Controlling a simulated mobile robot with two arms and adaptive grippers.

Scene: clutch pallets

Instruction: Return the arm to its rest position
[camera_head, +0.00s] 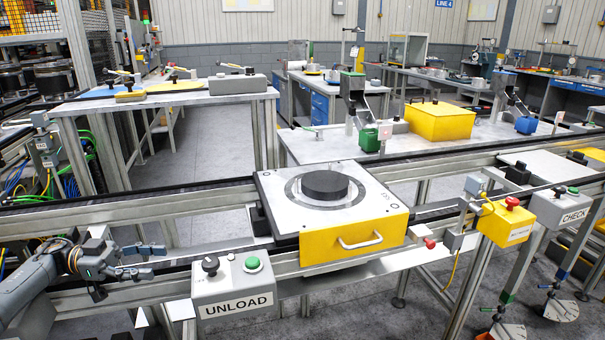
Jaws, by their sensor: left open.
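My left arm comes in from the lower left. My left gripper (146,261) is open and empty, over the near rail of the conveyor, to the left of the grey UNLOAD box (236,285). It is apart from the pallet (345,239), which has a yellow front with a handle and a light top plate. A dark round disc (325,185) lies on the pallet inside a ring marking. My right gripper is not in view.
The UNLOAD box has a black knob and a green button. A yellow box with a red button (506,222) and a CHECK box (562,208) stand along the conveyor to the right. A grey worktable (180,102) is behind. The conveyor rail (130,205) left of the pallet is clear.

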